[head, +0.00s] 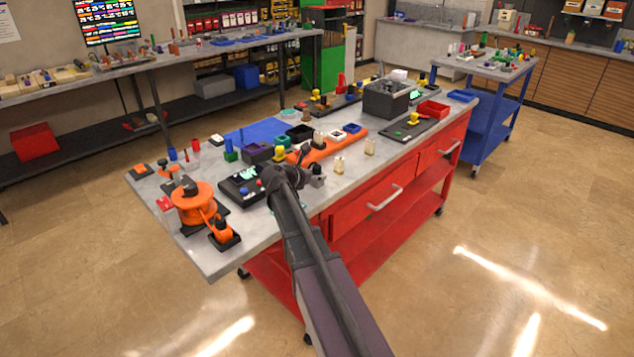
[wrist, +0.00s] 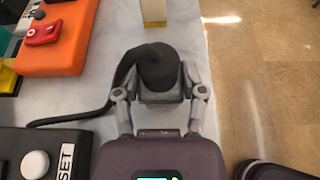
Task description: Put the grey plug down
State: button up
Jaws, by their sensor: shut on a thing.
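The grey plug (wrist: 160,96) is between the two fingers of my gripper (wrist: 160,88) in the wrist view. It is a grey block with a round black top, and a black cable (wrist: 75,117) curves away from it to the left. The grey plug also shows small in the head view (head: 317,180), at the end of my gripper (head: 306,177), near the front edge of the red workbench (head: 340,225). My gripper is shut on it. The plug's underside is hidden, and I cannot tell whether it touches the benchtop.
A black box with buttons (wrist: 45,155) marked SET lies left of my gripper. An orange block (wrist: 60,50) with a red part (wrist: 44,32) is ahead left. A cream upright piece (wrist: 153,10) stands ahead. The bench edge runs close on the right. Bare benchtop lies around the plug.

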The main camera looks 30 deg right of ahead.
jog(key=shift+f, duration=0.45)
jog(key=shift+f+b, duration=0.2)
jog(key=shift+b, duration=0.2)
jog(key=o, duration=1.2)
jog(key=shift+r, duration=0.1)
jog(key=shift+r, duration=0.15)
jog(key=shift+r+p, duration=0.1)
jog(key=shift+p, duration=0.25)
jog(key=p+v, duration=0.4)
jog(key=v, duration=0.8)
jog(key=shift+s+f, duration=0.1)
jog(key=shift+f, duration=0.1)
